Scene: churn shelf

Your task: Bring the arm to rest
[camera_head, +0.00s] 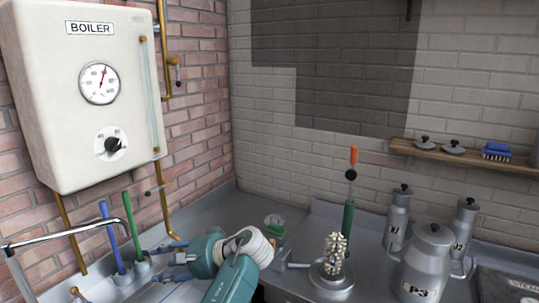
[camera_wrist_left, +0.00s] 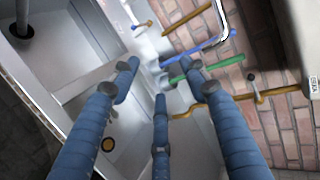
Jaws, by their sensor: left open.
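My left arm (camera_head: 228,282), teal with a white ribbed joint, comes up from the bottom of the head view and bends to the left. Its left gripper (camera_head: 172,257) is small there and hangs over the sink area, pointing left. In the left wrist view the blue fingers of the left gripper (camera_wrist_left: 159,76) are spread apart with nothing between them. Beyond them show the sink, a blue-handled and a green-handled brush and the brick wall. My right gripper is not in view.
A white boiler (camera_head: 85,95) hangs on the brick wall, with brass pipes beside it. A blue brush (camera_head: 109,238) and a green brush (camera_head: 131,222) stand near the gripper. Milk churns (camera_head: 424,262) and an upright bristle brush (camera_head: 335,262) stand at right, below a wooden shelf (camera_head: 470,161).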

